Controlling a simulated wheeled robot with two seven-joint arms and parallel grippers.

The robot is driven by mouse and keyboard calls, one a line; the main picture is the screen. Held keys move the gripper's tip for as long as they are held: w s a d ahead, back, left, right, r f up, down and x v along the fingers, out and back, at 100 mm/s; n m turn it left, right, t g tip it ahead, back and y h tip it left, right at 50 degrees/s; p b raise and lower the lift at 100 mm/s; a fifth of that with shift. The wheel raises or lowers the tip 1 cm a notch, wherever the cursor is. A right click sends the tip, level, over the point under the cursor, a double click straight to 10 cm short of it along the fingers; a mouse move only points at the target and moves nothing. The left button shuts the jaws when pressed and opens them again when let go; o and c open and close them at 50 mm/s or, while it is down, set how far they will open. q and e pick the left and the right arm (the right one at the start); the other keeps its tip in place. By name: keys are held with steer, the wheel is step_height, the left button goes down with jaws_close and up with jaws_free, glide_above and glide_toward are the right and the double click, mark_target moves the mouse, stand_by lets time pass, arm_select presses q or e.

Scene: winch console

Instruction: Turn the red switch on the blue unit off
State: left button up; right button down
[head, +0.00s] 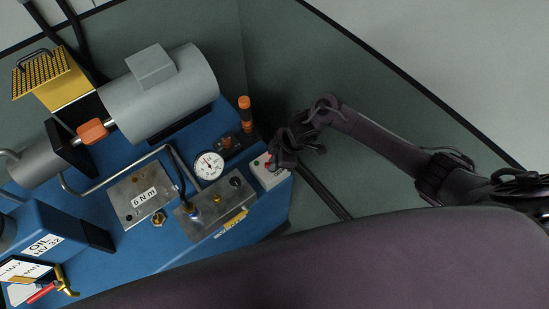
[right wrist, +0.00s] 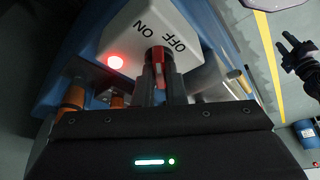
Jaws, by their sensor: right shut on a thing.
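The white switch box (head: 270,175) sits at the right end of the blue unit (head: 130,255). In the right wrist view the box face (right wrist: 135,50) carries the words ON and OFF, and a red lamp (right wrist: 115,62) on it glows. My right gripper (right wrist: 160,75) is shut on the red switch (right wrist: 158,57), with a finger on each side of it. The fingers hide part of the switch, so its exact setting is unclear. In the head view my right gripper (head: 275,160) covers part of the box. A dark gripper-like shape (right wrist: 302,62), perhaps my left gripper, shows at the right wrist view's edge.
An orange-topped post (head: 244,108) and a round gauge (head: 209,166) stand close left of the switch box. A metal block with knobs (head: 218,212) and a grey motor (head: 160,90) are farther left. Open floor (head: 370,165) lies to the right.

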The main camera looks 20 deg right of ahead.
steer(key=m+p, duration=0.1)
steer(key=m+t+p, duration=0.1)
steer(key=m+p, duration=0.1)
steer(key=shift+s+a+r, duration=0.1)
steer(key=shift+s+r, duration=0.05)
steer(key=shift+r, duration=0.1)
steer(key=shift+m+t+h+p, duration=0.4)
steer(key=shift+m+h+p, duration=0.1)
steer(key=shift+m+p, duration=0.6)
steer(key=m+p, duration=0.1)
steer(key=m, duration=0.1)
steer(key=shift+a+f+m+t+h, duration=0.1)
steer(key=shift+m+t+h, duration=0.2)
steer(key=shift+f+m+t+h+p, duration=0.1)
steer(key=shift+m+t+h+p, duration=0.3)
steer(key=shift+m+p, duration=0.75)
steer(key=shift+m, duration=0.35)
steer(key=c, duration=1.5)
jaws_free()
steer(key=shift+v, duration=3.9)
